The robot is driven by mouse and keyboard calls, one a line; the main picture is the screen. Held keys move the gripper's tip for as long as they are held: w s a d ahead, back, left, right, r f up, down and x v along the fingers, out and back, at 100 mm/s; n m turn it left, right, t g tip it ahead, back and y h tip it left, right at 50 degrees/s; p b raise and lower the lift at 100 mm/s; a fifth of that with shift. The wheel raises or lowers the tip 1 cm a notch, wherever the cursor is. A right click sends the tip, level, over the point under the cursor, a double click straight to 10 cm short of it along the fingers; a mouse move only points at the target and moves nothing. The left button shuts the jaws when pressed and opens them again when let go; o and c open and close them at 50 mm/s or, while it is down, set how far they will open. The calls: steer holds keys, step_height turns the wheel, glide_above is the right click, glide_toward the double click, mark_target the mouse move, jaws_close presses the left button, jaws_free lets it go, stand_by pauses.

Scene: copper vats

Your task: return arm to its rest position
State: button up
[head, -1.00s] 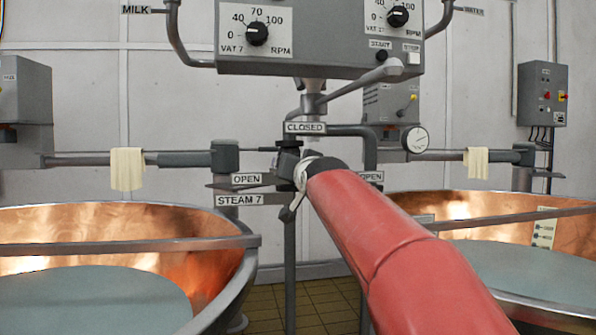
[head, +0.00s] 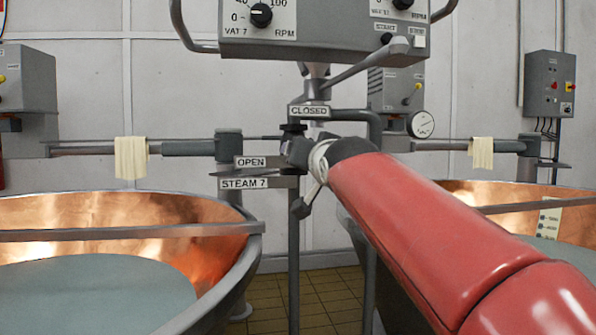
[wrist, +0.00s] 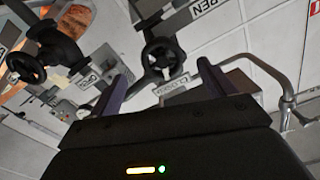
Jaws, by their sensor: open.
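My red arm reaches from the lower right of the head view to the valve stand at the centre. Its end lies in front of the stand, by the plates marked CLOSED (head: 309,111), OPEN (head: 250,162) and STEAM 7 (head: 244,183). In the wrist view my gripper (wrist: 164,70) is open, its two dark fingers apart with nothing held between them. A black handwheel (wrist: 160,52) shows beyond the gap between the fingers; contact is not visible. Another black valve wheel (wrist: 27,66) is at the left.
A copper vat (head: 215,262) fills the lower left; another copper vat (head: 465,192) is at the right, partly behind my arm. A grey control box (head: 330,35) hangs above. A pressure gauge (head: 421,124) is right of the stand. Tiled floor (head: 325,290) shows between the vats.

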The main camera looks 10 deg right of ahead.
steer(key=s+f+n+g+p, duration=0.1)
steer(key=s+f+g, duration=0.5)
steer(key=s+f, duration=0.8)
steer(key=s+f+n+g+p, duration=0.1)
steer(key=s+f+g, duration=0.5)
steer(key=s+f, duration=0.9)
step_height(320, 180, down, 9)
steer(key=shift+s+n, duration=0.3)
steer(key=shift+n, duration=0.6)
